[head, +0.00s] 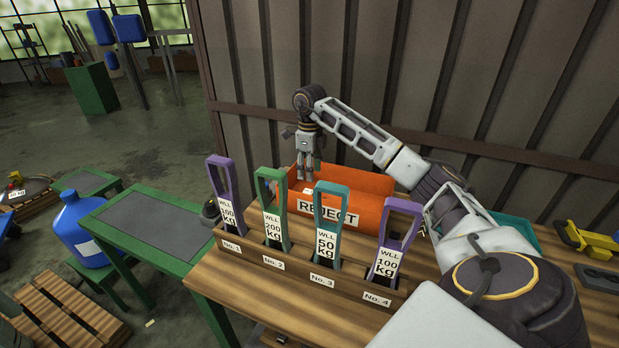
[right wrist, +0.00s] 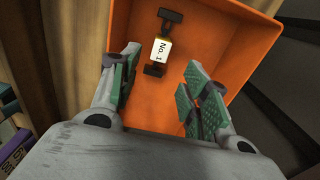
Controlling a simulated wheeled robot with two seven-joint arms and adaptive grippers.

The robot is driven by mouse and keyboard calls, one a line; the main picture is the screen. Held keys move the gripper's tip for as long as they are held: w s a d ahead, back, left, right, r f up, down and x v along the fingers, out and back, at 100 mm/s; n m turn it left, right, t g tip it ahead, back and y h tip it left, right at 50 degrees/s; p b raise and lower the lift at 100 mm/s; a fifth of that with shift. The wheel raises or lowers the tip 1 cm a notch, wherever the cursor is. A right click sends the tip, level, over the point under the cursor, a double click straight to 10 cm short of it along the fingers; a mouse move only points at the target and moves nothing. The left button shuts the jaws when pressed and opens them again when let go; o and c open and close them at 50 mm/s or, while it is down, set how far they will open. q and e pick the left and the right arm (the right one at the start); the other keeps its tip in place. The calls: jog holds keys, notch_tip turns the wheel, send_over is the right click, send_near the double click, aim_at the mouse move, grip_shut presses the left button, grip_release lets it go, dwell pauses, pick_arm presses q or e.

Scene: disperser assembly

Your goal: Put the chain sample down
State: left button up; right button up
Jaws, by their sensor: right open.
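The chain sample (right wrist: 161,45) lies on the floor of the orange reject bin (right wrist: 220,40). In the head view the right gripper (head: 306,178) hangs over the orange bin (head: 365,183), which carries a "REJECT" label. The sample is mostly hidden there by the bin's front wall. My left gripper is not in view.
A wooden rack (head: 300,272) stands in front of the bin and holds several upright tagged handles: purple (head: 221,180), green, teal (head: 331,205) and purple. A teal tray (head: 515,232) and a yellow tool (head: 588,239) are at the right. A corrugated wall rises behind the bench.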

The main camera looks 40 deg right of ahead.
jog(key=shift+r, duration=1.4)
